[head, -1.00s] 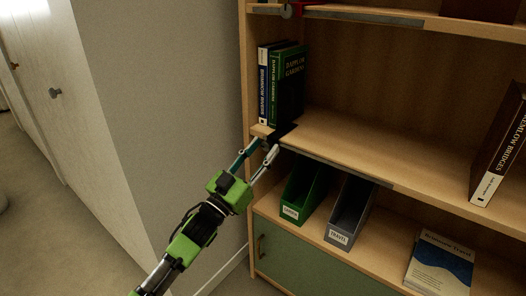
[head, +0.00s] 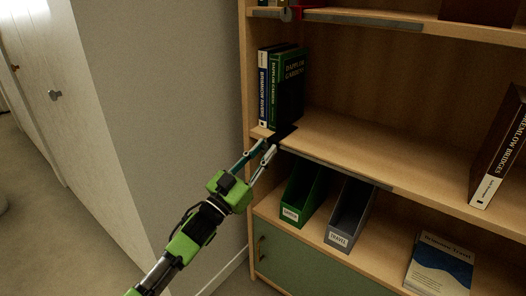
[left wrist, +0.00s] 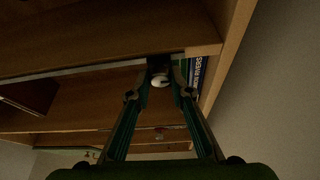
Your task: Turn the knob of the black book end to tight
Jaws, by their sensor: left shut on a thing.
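The black book end (head: 283,134) sits at the front edge of the middle shelf, beside the upright books at its left end. My left gripper (head: 265,148) reaches up from below to that shelf edge and is shut on the knob. In the left wrist view the dark knob (left wrist: 160,67), with a pale part at its lower end, lies between the fingertips (left wrist: 163,78) under the shelf. In the head view the knob is hidden by the fingers, and I cannot tell its turn. My right gripper is not in view.
Upright books (head: 285,85) stand against the book end. Below are a green file holder (head: 302,195), a grey file holder (head: 350,212) and a flat blue-white book (head: 440,265). A dark brown book (head: 500,150) leans at the right. A wall (head: 160,130) rises close on the left.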

